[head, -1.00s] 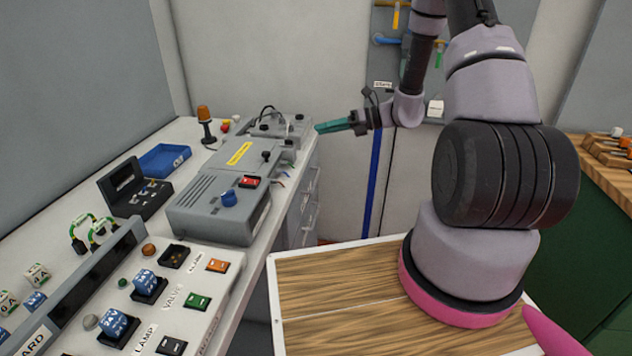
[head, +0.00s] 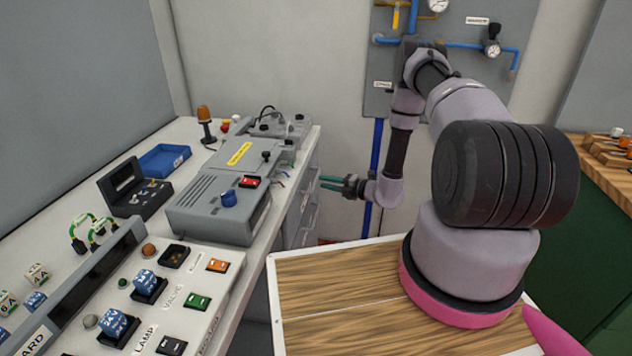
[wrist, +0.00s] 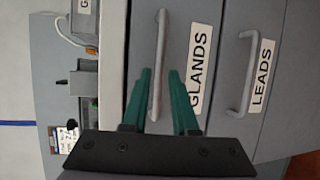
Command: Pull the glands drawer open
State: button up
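The glands drawer (wrist: 183,38) is a grey front with a white "GLANDS" label and a light grey bar handle (wrist: 161,40) in the wrist view. Its front looks about level with its neighbour, so it appears shut. My gripper (wrist: 160,72) has its two green fingers apart, one on each side of the handle's line. The handle shows between them, and no contact is clear. In the head view my gripper (head: 321,183) is level with the drawer stack (head: 302,205), close to its fronts. The drawer label is not readable there.
The leads drawer (wrist: 270,60) with its own handle lies beside the glands drawer. The bench top (head: 215,130) above carries a grey dispenser unit (head: 215,205). A blue pipe (head: 375,155) runs down the wall behind my arm. A wooden-topped surface (head: 330,290) lies in front.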

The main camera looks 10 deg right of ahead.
aim_at(316, 179)
jog(key=shift+x, duration=2.35)
grip_shut()
